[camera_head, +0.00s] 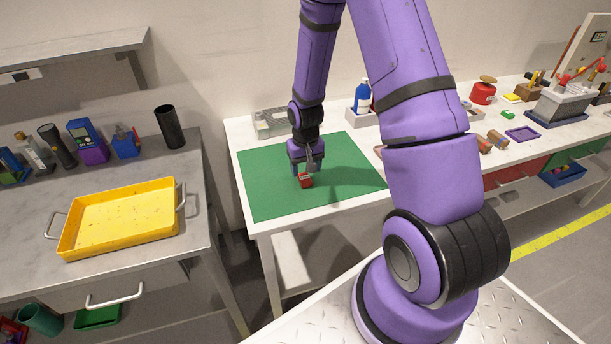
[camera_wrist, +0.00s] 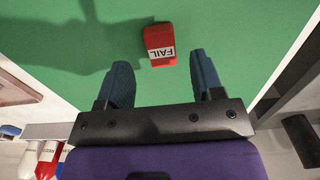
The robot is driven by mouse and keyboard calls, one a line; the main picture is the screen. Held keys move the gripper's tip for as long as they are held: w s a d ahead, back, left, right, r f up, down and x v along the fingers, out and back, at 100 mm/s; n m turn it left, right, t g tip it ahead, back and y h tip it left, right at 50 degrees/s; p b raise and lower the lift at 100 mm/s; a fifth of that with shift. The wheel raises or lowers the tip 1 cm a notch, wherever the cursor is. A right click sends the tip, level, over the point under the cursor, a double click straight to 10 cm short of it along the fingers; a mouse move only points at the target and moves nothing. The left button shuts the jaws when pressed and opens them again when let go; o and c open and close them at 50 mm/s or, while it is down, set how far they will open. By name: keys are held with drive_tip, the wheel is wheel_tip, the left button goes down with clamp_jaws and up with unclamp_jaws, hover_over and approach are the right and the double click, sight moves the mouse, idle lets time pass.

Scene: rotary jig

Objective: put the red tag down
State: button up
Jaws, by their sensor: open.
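The red tag (camera_head: 305,181) rests on the green mat (camera_head: 270,199) on the white table. In the wrist view the red tag (camera_wrist: 159,42) shows a white label reading "FAIL", upside down in the picture. My gripper (camera_head: 304,168) is just above the mat at the tag. In the wrist view its two blue fingers are apart, and my gripper (camera_wrist: 160,75) is open. The tag lies just beyond the fingertips, between their lines, and neither finger visibly touches it.
A yellow tray (camera_head: 121,218) sits on the metal table at left. The mat around the tag is clear.

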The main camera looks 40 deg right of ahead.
wheel_tip(320, 180, up, 8)
wheel_tip(320, 180, up, 12)
drive_tip(key=t, duration=0.1)
hover_over(306, 179)
drive_tip(key=s+a, duration=0.2)
drive_tip(key=a, duration=0.1)
drive_tip(key=s+a+r+n+t, duration=0.25)
drive_tip(key=s+r, duration=0.35)
drive_tip(key=r, duration=0.3)
drive_tip(key=s+a+r+t, duration=0.1)
drive_tip(key=s+a+r, duration=0.1)
drive_tip(key=s+r, duration=0.3)
drive_tip(key=s+a+r, duration=0.2)
drive_tip(key=s+r, duration=0.3)
drive_tip(key=s, duration=0.6)
drive_tip(key=shift+n+t, duration=0.35)
